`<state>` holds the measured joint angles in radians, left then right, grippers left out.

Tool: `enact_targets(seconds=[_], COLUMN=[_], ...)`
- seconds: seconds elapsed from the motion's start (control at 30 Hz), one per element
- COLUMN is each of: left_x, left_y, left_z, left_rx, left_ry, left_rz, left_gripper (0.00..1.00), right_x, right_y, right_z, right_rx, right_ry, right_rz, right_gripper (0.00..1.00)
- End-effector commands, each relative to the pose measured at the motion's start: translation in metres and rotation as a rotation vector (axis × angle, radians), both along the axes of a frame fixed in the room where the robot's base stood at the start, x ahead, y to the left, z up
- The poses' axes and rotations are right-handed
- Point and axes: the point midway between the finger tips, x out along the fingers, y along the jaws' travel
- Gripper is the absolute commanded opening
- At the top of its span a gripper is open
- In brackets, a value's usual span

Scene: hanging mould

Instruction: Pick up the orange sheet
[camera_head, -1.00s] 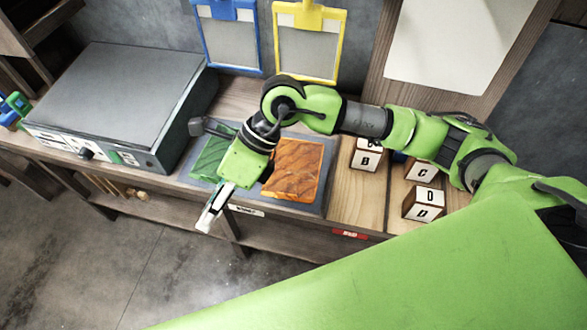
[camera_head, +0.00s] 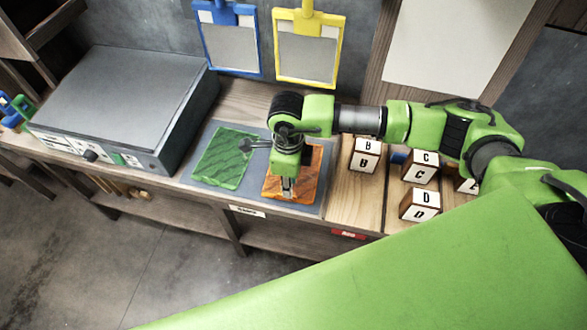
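The orange sheet (camera_head: 305,185) lies flat on the right half of a grey mat (camera_head: 217,205) on the bench. The green sheet (camera_head: 222,158) lies beside it on the left half of the mat. My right gripper (camera_head: 287,192) points down over the left part of the orange sheet and hides some of it. I cannot tell whether its fingertips touch the sheet or how far apart they are. My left gripper is not in view.
A grey box-shaped device (camera_head: 125,100) stands left of the mat. Blocks marked B (camera_head: 363,160), C (camera_head: 418,172) and D (camera_head: 420,206) stand to the right. A blue frame (camera_head: 229,40) and a yellow frame (camera_head: 308,48) hang behind.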

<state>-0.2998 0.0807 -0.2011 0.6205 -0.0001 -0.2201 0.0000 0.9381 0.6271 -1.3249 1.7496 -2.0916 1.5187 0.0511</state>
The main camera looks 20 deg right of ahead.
Motion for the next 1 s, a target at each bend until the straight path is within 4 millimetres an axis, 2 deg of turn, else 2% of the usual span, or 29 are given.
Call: enact_targets(seconds=[0.27, 0.4, 0.67, 0.7, 0.77, 0.8, 1.0], left_x=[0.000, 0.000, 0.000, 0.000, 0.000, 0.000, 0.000], left_y=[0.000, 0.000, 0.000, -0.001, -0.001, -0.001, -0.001], left_z=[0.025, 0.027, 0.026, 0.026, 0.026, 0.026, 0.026], left_rx=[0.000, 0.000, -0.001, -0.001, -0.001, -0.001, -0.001], left_ry=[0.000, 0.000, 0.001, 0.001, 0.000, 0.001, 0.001], left_rz=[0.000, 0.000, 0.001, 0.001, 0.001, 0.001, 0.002], left_gripper=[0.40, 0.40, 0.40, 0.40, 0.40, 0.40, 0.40], right_x=[-0.002, -0.001, -0.001, -0.001, 0.000, 0.000, 0.000], right_y=[0.006, 0.006, 0.005, 0.005, 0.005, 0.005, 0.005], right_z=[-0.029, -0.047, -0.053, -0.053, -0.053, -0.053, -0.052], right_rx=[0.000, 0.001, 0.001, 0.001, 0.001, 0.001, 0.001], right_ry=[0.005, 0.002, 0.001, 0.001, 0.001, 0.001, 0.000], right_rz=[0.000, -0.001, 0.000, 0.000, 0.000, 0.000, 0.000], right_gripper=[0.23, 0.23, 0.23, 0.20, 0.05, 0.00, 0.00])
